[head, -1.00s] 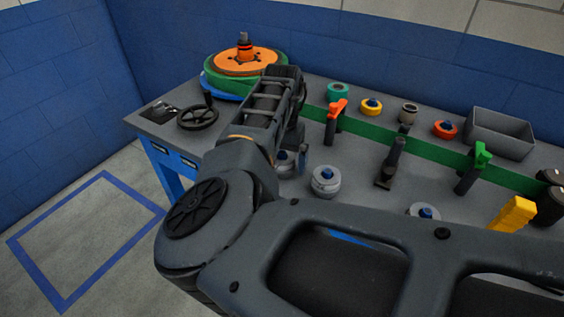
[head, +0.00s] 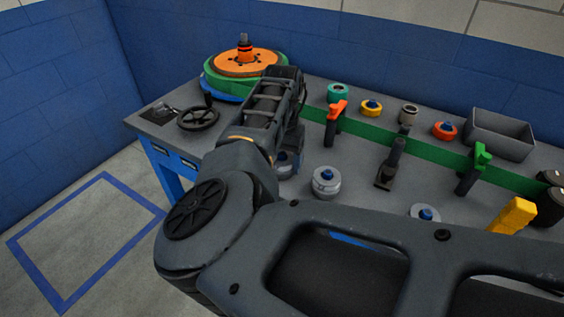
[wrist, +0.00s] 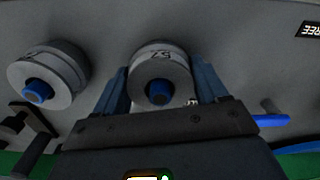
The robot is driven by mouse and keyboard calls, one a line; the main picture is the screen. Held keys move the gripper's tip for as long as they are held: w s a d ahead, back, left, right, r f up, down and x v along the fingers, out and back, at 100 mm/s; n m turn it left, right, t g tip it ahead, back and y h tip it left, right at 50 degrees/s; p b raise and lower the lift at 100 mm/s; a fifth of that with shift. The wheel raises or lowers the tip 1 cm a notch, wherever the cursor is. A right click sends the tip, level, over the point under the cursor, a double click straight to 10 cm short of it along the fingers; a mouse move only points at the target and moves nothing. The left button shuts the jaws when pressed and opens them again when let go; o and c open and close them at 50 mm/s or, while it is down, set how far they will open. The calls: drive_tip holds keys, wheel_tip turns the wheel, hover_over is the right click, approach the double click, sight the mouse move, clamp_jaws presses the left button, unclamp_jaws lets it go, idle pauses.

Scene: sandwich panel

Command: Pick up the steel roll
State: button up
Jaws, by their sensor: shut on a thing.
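A grey steel roll (wrist: 162,70) with a blue core and a dark printed mark on its side is between the two fingers of my gripper (wrist: 160,82) in the wrist view. The fingers are shut on it, one on each side. In the head view this roll (head: 286,164) is mostly hidden behind my arm, low at the bench top; I cannot tell whether it still touches the bench. A second, similar grey roll (head: 326,182) stands just to its right, and it shows at the left in the wrist view (wrist: 48,75).
Another grey roll (head: 425,213) sits further right, partly hidden by my arm. A green strip (head: 360,141) with upright clamps crosses the bench behind. Coloured rolls and a grey bin (head: 500,134) stand at the back. An orange and green disc stack (head: 245,68) is at back left.

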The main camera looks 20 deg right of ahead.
wheel_tip(320, 180, up, 10)
drive_tip(key=shift+r+b, duration=0.1)
drive_tip(key=shift+b, duration=0.4)
